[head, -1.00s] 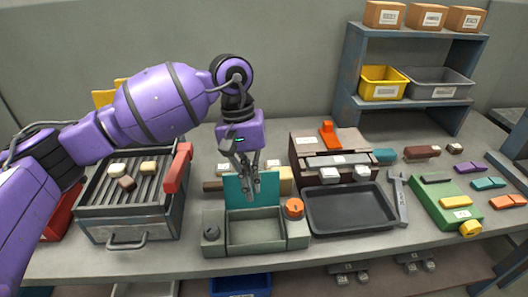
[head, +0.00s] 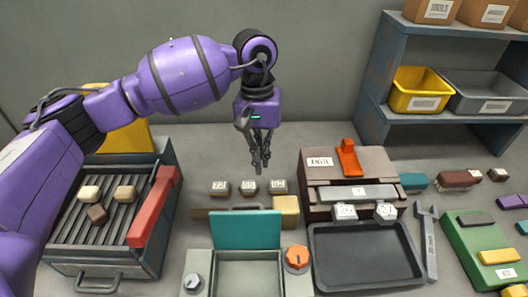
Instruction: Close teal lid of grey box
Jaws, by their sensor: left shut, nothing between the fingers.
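The grey box (head: 203,262) stands at the bottom middle of the head view, its front cut off by the frame edge. Its teal lid (head: 246,230) stands up at the back of the box, so the box is open and its inside shows. A grey knob and an orange knob (head: 297,258) flank the opening. My left gripper (head: 260,166) is shut and empty. It points down above the bench, behind the lid and apart from it. My right gripper is not in view.
Several small labelled blocks (head: 249,187) and a brown-handled tool lie behind the lid. A grill rack (head: 70,256) with a red bar is at left. A dark tray (head: 325,277) and a brown machine (head: 313,173) are at right. Shelving (head: 376,83) stands at back right.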

